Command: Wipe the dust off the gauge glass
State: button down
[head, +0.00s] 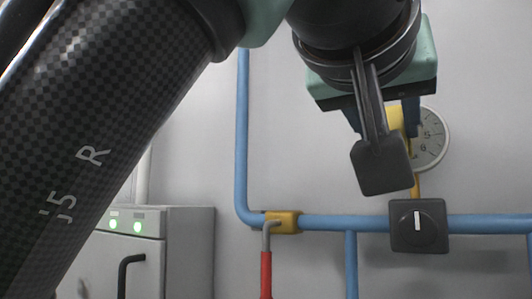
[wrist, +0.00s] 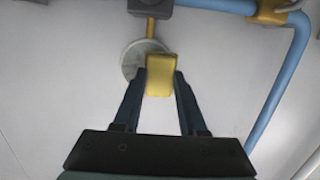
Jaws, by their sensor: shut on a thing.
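The round gauge (head: 434,140), with a pale numbered face, is on the wall at the right of the head view, partly hidden behind my gripper. In the wrist view the gauge (wrist: 131,62) is behind the fingertips, its face partly covered. My gripper (wrist: 160,76) is shut on a yellow block (wrist: 161,84), which sticks out slightly past the fingertips. The yellow block (head: 395,116) also shows in the head view, overlapping the gauge's left side. I cannot tell whether it touches the glass. Dust on the glass cannot be made out.
A blue pipe (head: 320,222) runs along the wall below the gauge, with a black knob box (head: 418,236) on it. A red-handled lever (head: 266,274) hangs from a yellow fitting (head: 284,222). A grey cabinet (head: 190,250) with green lights stands at lower left.

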jog(key=shift+p+x, duration=0.3)
jog(key=shift+x, duration=0.5)
jog(key=shift+d+r, duration=0.1)
jog(key=shift+r, duration=0.05)
jog(key=shift+s+d+b, duration=0.15)
jog(key=shift+s+d, duration=0.45)
jog(key=shift+d, duration=0.2)
jog(key=shift+s+d+b, duration=0.15)
jog(key=shift+s+d, duration=0.4)
jog(key=shift+d, duration=0.25)
jog(key=shift+w+a+p, duration=0.2)
jog(key=shift+w+a, duration=0.4)
jog(key=shift+a, duration=0.25)
jog(key=shift+w+a+p, duration=0.2)
jog(key=shift+w+a, duration=0.45)
jog(key=shift+a, duration=0.2)
jog(key=shift+f+b+v, duration=0.25)
jog(key=shift+b+v, duration=0.15)
jog(key=shift+v, duration=1)
jog(key=shift+f+b+v, duration=0.2)
jog(key=shift+b+v, duration=0.15)
jog(key=shift+v, duration=1.05)
jog(key=shift+s, duration=0.15)
